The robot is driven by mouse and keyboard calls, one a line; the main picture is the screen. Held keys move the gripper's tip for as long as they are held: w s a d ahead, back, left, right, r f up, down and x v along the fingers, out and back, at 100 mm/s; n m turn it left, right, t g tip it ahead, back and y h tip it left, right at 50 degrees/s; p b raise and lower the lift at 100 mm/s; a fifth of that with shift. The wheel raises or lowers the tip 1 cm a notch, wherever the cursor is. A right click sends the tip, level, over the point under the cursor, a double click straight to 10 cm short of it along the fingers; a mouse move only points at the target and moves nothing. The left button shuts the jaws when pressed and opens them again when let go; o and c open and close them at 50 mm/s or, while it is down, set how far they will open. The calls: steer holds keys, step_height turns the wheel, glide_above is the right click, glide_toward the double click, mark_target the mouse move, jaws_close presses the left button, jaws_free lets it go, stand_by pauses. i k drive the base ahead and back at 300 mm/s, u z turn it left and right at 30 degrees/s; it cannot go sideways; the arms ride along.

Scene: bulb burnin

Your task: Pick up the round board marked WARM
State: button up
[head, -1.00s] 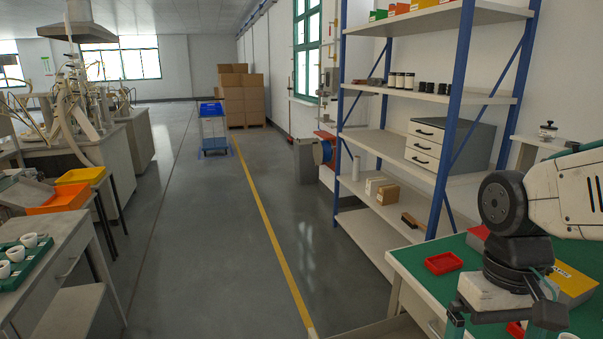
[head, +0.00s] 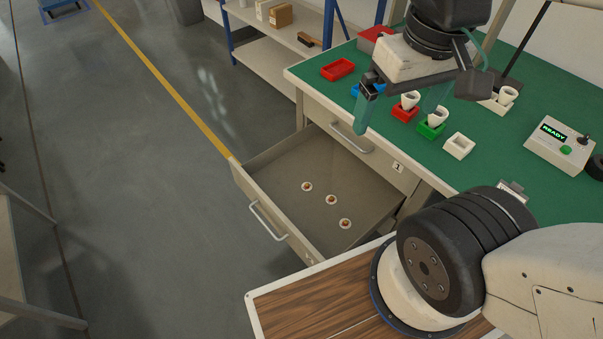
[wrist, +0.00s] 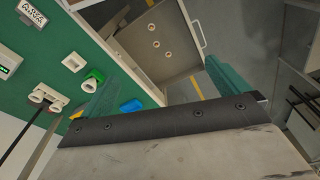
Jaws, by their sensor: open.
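Three small round boards lie in the open drawer (head: 262,170): the far one (head: 307,187), the middle one (head: 331,199) and the near one (head: 345,223). Each is pale with a brownish centre. No WARM marking is readable on any of them. In the wrist view the boards (wrist: 156,43) lie flat on the drawer floor, beyond the fingertips. My gripper (head: 396,112) is open and empty, with green fingers. It hangs above the front edge of the green bench, up and to the right of the boards in the head view.
The green bench top (head: 500,140) carries a red tray (head: 338,69), red, green (head: 431,130) and white holders, some with white cups, and a READY box (head: 560,142). The drawer's front handle (head: 268,220) faces the aisle. Open floor lies to the left.

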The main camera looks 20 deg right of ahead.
mark_target(307, 187)
steer(key=k, duration=1.25)
steer(key=u, duration=0.85)
steer(key=i, duration=1.5)
steer(key=z, duration=0.9)
